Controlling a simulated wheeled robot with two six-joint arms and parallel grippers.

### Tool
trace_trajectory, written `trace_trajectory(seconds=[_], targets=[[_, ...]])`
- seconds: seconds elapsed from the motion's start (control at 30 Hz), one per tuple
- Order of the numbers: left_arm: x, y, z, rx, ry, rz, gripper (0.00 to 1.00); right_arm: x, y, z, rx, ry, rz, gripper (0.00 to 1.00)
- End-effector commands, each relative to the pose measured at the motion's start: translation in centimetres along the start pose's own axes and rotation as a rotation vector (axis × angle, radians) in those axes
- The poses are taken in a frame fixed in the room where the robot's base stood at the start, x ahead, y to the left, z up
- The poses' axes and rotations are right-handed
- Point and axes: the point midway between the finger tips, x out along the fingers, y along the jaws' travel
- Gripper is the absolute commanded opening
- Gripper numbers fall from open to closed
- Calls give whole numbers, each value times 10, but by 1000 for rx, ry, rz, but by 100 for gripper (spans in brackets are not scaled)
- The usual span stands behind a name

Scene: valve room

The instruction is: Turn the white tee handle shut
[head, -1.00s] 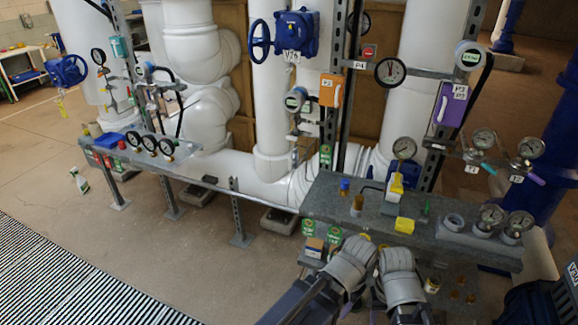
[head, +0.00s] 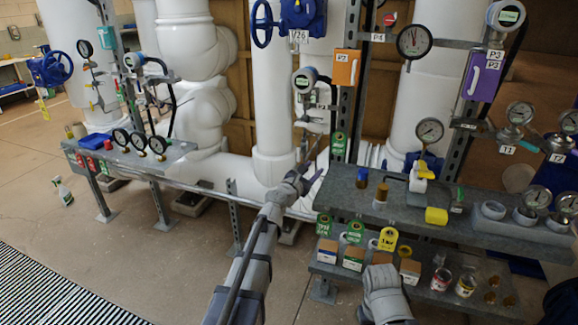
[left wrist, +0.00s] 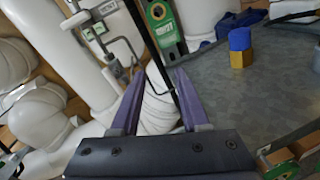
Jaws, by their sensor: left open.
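My left gripper (head: 312,178) reaches forward between the left and right benches in the head view. In the left wrist view its two purple fingers (left wrist: 160,74) are apart with nothing held between them. A pale bar (left wrist: 76,20) on the small pipework at the upper left of that view looks like the white tee handle. It lies ahead and left of the fingers, apart from them. In the head view this pipework (head: 312,138) stands just beyond the gripper, under a round transmitter; the handle is too small to make out there. My right gripper is not visible, only grey arm parts.
The grey bench (head: 450,225) to the right carries gauges, a blue-topped brass fitting (head: 362,178) and a yellow block (head: 436,216). Boxes and jars stand on the lower shelf. A steel post with green tags (left wrist: 163,25) rises close ahead of the fingers. Thick white pipes stand behind.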

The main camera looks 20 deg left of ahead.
Motion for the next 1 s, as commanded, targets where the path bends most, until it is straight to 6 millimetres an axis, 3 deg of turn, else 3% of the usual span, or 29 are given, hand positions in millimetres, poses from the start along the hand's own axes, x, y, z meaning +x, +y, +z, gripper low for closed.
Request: trace_trajectory(seconds=[0.03,0.1,0.2,0.57,1.0], targets=[[4,21,-13,-93,-6,61,46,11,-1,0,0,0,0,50],[3,44,-19,-198,-17,123,46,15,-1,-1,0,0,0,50],[1,61,-24,-284,-26,173,46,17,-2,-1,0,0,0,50],[11,67,-24,-307,-29,185,46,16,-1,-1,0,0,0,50],[72,78,-24,-305,-29,184,46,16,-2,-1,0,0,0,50]])
